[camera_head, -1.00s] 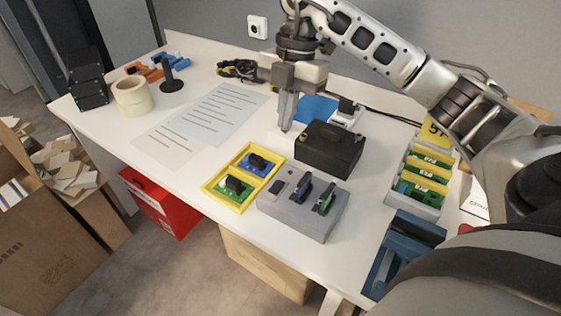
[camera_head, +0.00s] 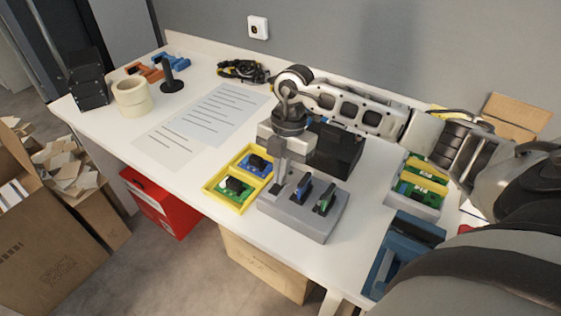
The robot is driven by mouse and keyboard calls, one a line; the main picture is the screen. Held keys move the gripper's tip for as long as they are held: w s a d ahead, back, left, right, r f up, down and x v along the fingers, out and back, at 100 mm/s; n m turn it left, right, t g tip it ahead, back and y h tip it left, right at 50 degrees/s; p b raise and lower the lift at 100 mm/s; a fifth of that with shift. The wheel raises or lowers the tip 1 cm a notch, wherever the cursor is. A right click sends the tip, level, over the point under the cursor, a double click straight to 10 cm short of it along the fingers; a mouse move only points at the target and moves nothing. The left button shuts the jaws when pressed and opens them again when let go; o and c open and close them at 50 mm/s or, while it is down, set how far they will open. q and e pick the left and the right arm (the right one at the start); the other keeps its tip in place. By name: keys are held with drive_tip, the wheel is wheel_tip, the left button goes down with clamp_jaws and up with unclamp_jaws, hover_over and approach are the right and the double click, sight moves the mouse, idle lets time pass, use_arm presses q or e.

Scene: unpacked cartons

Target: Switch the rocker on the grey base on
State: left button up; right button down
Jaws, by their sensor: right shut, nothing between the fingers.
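The grey base (camera_head: 301,221) sits near the table's front edge. Two upright boards, one blue (camera_head: 303,190) and one green (camera_head: 325,197), stand in it. The dark rocker (camera_head: 276,188) is at the base's left part, partly hidden by my fingers; I cannot tell its position. My right gripper (camera_head: 281,183) points down with its fingers shut and empty. Its tips are at or just above the rocker; I cannot tell whether they touch. My left gripper is not in view.
A yellow tray (camera_head: 215,199) with two small boards stands just left of the base. A black box (camera_head: 337,150) is behind it, partly hidden by my arm. A blue holder (camera_head: 408,240) and a grey rack (camera_head: 420,207) are to the right. Paper sheets (camera_head: 190,130) lie on the left.

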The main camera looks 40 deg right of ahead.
drive_tip(key=shift+d+f+y, duration=0.2)
drive_tip(key=shift+f+y, duration=0.2)
drive_tip(key=shift+f, duration=0.05)
drive_tip(key=shift+a+r, duration=0.1)
drive_tip(key=shift+r, duration=0.05)
drive_tip(key=shift+s+a+r+p, duration=0.1)
drive_tip(key=shift+a+r+p, duration=0.15)
drive_tip(key=shift+a+p, duration=0.15)
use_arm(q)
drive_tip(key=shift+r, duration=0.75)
use_arm(e)
drive_tip(key=shift+s+a, duration=0.15)
drive_tip(key=shift+a, duration=0.1)
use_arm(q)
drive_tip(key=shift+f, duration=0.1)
